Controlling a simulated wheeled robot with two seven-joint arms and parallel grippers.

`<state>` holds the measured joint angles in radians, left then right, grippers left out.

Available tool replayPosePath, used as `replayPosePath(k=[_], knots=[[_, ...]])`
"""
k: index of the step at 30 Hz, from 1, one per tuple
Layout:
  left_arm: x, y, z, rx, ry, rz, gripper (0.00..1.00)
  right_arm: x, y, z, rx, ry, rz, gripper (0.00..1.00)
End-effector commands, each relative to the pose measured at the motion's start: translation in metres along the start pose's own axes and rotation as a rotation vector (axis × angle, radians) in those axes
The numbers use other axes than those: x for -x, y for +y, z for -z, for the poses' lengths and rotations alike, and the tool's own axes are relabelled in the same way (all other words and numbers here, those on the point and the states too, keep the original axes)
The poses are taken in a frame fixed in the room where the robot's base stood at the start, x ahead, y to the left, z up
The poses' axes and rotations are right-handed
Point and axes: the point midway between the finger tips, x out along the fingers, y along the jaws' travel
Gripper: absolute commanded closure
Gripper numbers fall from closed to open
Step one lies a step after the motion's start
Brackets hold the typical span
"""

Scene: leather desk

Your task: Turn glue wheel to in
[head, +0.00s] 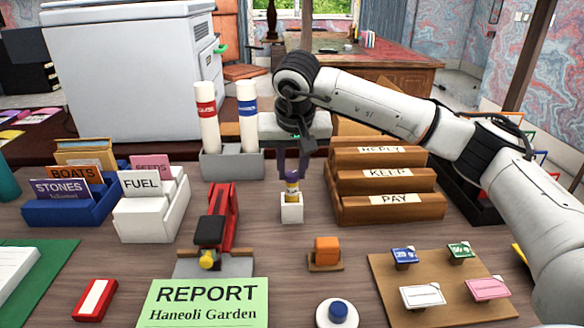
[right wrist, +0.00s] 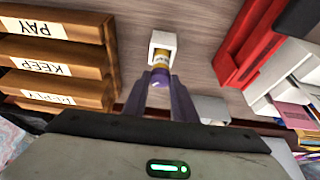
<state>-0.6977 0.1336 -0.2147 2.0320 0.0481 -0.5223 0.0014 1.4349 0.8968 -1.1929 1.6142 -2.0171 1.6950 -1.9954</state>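The glue stick (head: 292,188) stands upright in a small white square holder (head: 291,211) in the middle of the desk. It has a yellow body and a purple wheel on top. In the right wrist view the purple glue wheel (right wrist: 160,77) sits above the yellow label, with the white holder (right wrist: 162,40) beyond. My right gripper (head: 292,176) points down over the stick. Its two purple-grey fingers (right wrist: 160,82) flank the wheel with no clear gap and look shut on it. My left gripper is not in view.
A wooden tiered rack (head: 385,180) stands close right of the holder. A red stapler (head: 222,220) is to the left, and a grey stand (head: 232,165) with two tubes behind left. A wooden stamp (head: 326,252) and a green report (head: 205,303) lie in front.

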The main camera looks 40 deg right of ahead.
Motion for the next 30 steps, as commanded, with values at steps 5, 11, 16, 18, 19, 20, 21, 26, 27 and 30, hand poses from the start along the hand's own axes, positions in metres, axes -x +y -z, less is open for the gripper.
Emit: replayPosePath(k=[5,11,16,18,19,20,21,26,27,30], knots=[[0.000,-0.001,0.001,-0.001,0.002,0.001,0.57,0.001,0.000,0.000,0.000,0.000,0.000,0.98],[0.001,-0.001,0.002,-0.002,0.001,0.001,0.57,0.001,-0.001,0.000,-0.020,0.000,-0.008,0.98],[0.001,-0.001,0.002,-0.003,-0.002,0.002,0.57,0.001,-0.001,0.000,-0.035,0.000,-0.015,0.98],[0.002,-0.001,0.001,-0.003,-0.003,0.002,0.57,0.001,-0.001,0.000,-0.042,0.000,-0.018,0.98],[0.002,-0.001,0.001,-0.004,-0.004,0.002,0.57,0.001,-0.001,0.000,-0.046,0.000,-0.019,0.98],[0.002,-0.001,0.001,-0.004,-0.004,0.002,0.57,0.001,-0.001,0.000,-0.049,0.000,-0.021,0.98],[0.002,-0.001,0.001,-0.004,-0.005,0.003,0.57,0.001,-0.001,0.000,-0.055,0.000,-0.023,0.98],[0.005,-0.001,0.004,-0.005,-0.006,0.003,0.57,0.002,-0.002,0.001,-0.093,0.000,-0.040,0.98],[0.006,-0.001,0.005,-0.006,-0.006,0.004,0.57,0.002,-0.002,0.001,-0.108,0.000,-0.046,0.98],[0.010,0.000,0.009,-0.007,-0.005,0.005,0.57,0.003,-0.003,0.001,-0.159,-0.001,-0.066,0.98]])
